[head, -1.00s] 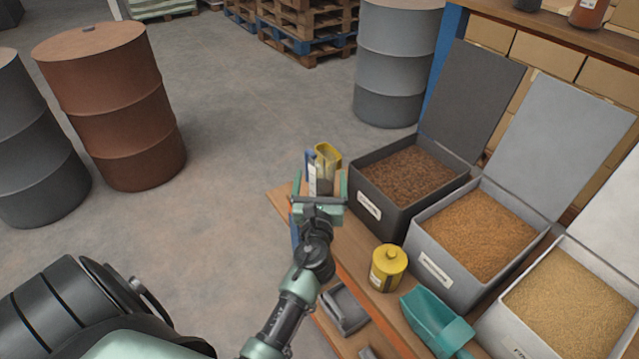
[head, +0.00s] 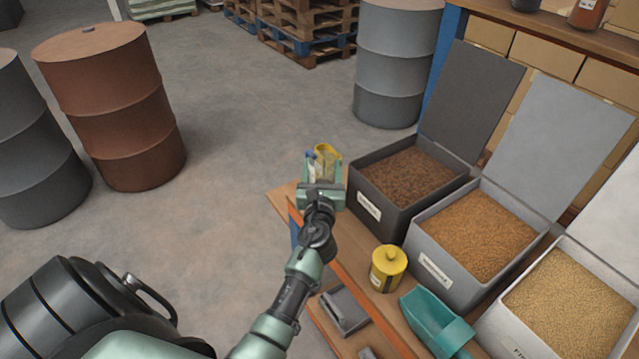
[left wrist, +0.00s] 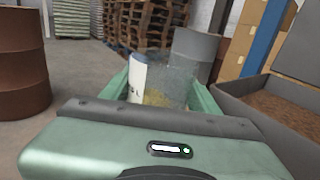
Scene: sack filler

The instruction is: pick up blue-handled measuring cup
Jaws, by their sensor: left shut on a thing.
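My left gripper (head: 322,167) is at the far left end of the wooden bench (head: 281,197), shut on the cup. The fingers hide much of it. My right gripper is not in view.
A dark bin of brown grain (head: 366,207) stands close right of my left gripper. Further right are a grey bin (head: 437,268), a yellow canister (head: 388,268) and a teal scoop (head: 428,322). A rust-brown drum (head: 110,105) stands on open floor at left.

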